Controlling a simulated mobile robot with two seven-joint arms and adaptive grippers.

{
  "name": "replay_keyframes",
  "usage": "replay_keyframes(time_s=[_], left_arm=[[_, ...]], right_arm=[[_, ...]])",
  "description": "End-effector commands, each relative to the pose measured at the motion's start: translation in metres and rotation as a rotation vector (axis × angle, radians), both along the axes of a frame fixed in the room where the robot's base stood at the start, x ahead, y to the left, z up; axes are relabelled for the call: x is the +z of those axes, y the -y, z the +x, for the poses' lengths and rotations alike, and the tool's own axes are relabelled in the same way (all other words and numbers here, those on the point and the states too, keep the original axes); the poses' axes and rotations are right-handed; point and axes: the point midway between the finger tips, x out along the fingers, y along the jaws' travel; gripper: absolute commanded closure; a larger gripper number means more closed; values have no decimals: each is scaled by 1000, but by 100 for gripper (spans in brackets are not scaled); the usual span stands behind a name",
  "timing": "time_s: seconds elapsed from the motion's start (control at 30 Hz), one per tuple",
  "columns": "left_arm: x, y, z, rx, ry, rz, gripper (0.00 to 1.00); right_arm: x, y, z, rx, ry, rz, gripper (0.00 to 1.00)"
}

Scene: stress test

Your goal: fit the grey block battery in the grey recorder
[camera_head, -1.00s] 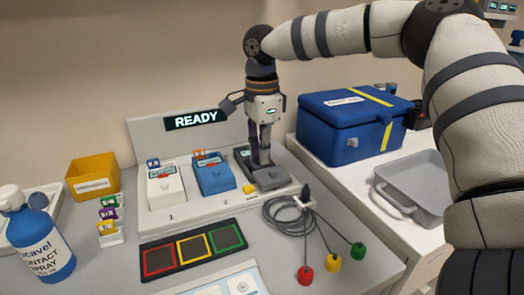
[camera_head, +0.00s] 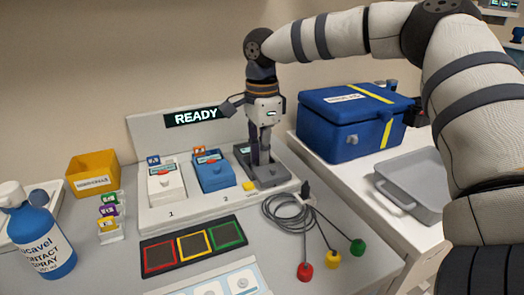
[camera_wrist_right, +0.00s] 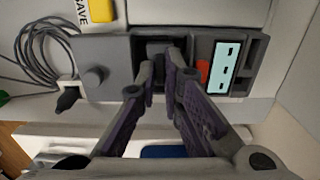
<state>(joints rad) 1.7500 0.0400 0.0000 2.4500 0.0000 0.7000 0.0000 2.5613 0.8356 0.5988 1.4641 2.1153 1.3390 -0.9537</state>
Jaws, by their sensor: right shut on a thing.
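The grey recorder (camera_head: 270,178) sits in the rightmost place of the light rack. In the right wrist view its body (camera_wrist_right: 95,68) has a round knob, a dark open bay, a red part and a pale screen. My right gripper (camera_head: 262,157) points down over the recorder's bay. In the wrist view its fingertips (camera_wrist_right: 160,72) are close together, shut on a dark grey block, the battery (camera_wrist_right: 156,47), at the bay. The fingers hide part of the block, and I cannot tell how deep it sits. My left gripper is not in view.
A white recorder (camera_head: 165,187) and a blue recorder (camera_head: 214,174) stand to the left in the rack. A yellow SAVE button (camera_head: 249,186) is in front. Coiled grey cable (camera_head: 287,213) lies front right. A blue case (camera_head: 345,125) and grey tray (camera_head: 415,190) stand right. The sign reads READY.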

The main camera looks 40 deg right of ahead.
Motion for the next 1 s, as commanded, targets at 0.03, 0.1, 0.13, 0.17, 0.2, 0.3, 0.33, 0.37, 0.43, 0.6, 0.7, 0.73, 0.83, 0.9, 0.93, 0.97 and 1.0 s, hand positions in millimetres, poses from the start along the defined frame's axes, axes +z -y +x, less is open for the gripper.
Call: replay_keyframes(time_s=[0.03, 0.1, 0.13, 0.17, 0.2, 0.3, 0.33, 0.37, 0.43, 0.6, 0.7, 0.73, 0.83, 0.9, 0.93, 0.97, 1.0], left_arm=[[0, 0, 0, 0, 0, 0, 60], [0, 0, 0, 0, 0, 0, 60], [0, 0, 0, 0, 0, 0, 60], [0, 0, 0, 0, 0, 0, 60], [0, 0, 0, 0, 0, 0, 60], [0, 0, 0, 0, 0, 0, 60], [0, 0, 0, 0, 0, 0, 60], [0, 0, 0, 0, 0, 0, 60], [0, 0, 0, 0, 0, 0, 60], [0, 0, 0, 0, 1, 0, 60], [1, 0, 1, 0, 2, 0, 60], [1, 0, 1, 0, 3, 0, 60], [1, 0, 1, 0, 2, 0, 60], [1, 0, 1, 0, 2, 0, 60], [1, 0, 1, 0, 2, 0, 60], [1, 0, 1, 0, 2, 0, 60], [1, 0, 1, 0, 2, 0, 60]], right_arm=[[0, 0, 0, 0, 0, 0, 100], [-1, 0, 0, 0, 0, 0, 100], [-1, 0, 0, 0, 1, 0, 100], [-1, 0, 0, 0, 1, 0, 100], [-1, 0, 0, 0, 1, 0, 100], [-1, 0, 0, 0, 1, 0, 100], [-1, 0, 0, 0, 1, 0, 100], [-1, 0, 0, 0, 1, 0, 100], [-1, 0, 0, 0, 1, 0, 100], [-1, 0, 0, 0, 1, 0, 100], [-2, 0, 0, 0, 1, 0, 100], [-3, 0, 0, 0, 1, 0, 100], [-3, 0, 0, 0, 1, 0, 100], [-3, 0, 0, 0, 1, 0, 90], [-3, 0, 0, 0, 1, 0, 84], [-3, 0, 0, 0, 1, 0, 84], [-3, 0, 0, 0, 1, 0, 84]])
